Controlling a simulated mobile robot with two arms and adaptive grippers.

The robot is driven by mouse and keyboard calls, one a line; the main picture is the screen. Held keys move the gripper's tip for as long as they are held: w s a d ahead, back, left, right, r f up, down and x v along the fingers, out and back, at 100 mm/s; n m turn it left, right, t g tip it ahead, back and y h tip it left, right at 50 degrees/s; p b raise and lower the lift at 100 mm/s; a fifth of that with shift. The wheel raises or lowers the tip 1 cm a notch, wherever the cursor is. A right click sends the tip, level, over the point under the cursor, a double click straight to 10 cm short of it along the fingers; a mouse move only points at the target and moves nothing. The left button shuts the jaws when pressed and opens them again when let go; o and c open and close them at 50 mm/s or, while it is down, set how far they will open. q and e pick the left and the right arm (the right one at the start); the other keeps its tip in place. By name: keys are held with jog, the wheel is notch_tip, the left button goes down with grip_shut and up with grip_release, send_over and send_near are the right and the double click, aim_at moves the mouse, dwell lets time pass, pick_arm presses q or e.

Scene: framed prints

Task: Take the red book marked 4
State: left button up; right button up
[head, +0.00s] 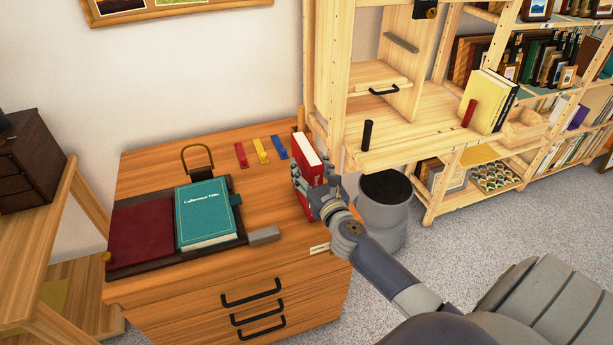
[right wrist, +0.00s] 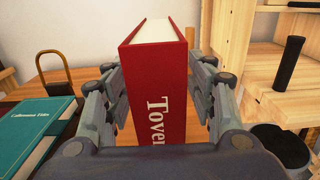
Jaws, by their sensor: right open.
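A red book (head: 306,151) with white pages stands upright at the right end of the wooden drawer cabinet's top (head: 264,213). In the right wrist view the red book (right wrist: 158,85) has white lettering beginning "Tover" on its red face; the rest is hidden by my gripper, and no 4 can be read. My right gripper (head: 316,180) is open, with one finger on each side of the book. In the right wrist view, the fingers of my right gripper (right wrist: 157,75) flank the book; I cannot tell whether they touch it. My left gripper is not in view.
Red, yellow and blue strips (head: 261,150) lie behind. A grey bin (head: 384,215) and a pale wooden shelf (head: 415,125) stand close on the right.

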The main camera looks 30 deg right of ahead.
jog(key=shift+x, duration=1.1)
jog(key=shift+c, duration=1.4)
grip_shut()
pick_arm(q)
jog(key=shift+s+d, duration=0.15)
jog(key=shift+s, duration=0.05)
pick_arm(e)
jog(key=shift+r, duration=0.1)
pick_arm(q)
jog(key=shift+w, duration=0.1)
pick_arm(e)
jog(key=shift+r, duration=0.1)
